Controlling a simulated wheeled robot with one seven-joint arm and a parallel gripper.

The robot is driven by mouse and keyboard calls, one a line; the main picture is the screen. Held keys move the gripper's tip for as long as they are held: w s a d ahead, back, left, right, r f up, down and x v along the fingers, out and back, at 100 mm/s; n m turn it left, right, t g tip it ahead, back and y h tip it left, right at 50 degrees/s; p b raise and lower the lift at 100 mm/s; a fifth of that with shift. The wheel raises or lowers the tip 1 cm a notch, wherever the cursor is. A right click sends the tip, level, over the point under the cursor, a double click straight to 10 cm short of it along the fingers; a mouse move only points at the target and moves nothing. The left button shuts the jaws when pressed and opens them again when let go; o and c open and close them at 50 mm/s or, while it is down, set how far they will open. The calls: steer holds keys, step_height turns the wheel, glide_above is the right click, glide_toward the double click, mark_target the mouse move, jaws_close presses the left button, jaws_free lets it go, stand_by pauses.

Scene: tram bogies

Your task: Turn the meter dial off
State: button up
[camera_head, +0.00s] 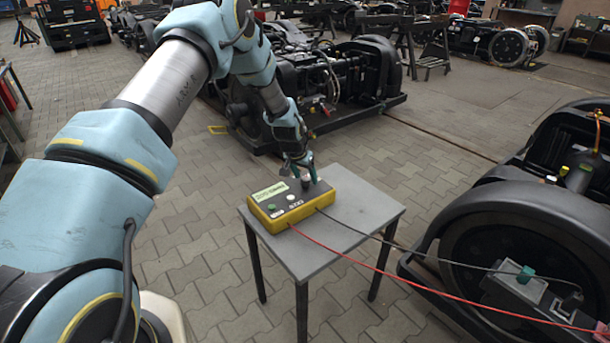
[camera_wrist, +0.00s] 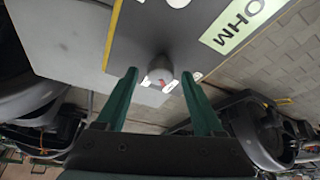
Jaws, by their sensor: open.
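The yellow meter (camera_head: 290,203) with a dark top face lies on a small grey table (camera_head: 365,214). Its dial (camera_head: 305,182) is a dark round knob near the far right end of the top. My gripper (camera_head: 299,168) is over the dial end of the meter. In the wrist view its two green fingers (camera_wrist: 158,84) are open, one on each side of the dial. I cannot tell whether they touch it. A pale green display (camera_wrist: 240,20) reads "OHM".
Another bogie (camera_head: 330,75) stands behind the table. Paved floor is free around the table.

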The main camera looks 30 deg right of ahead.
steer(key=shift+f, duration=0.1)
jaws_close()
stand_by(0.6)
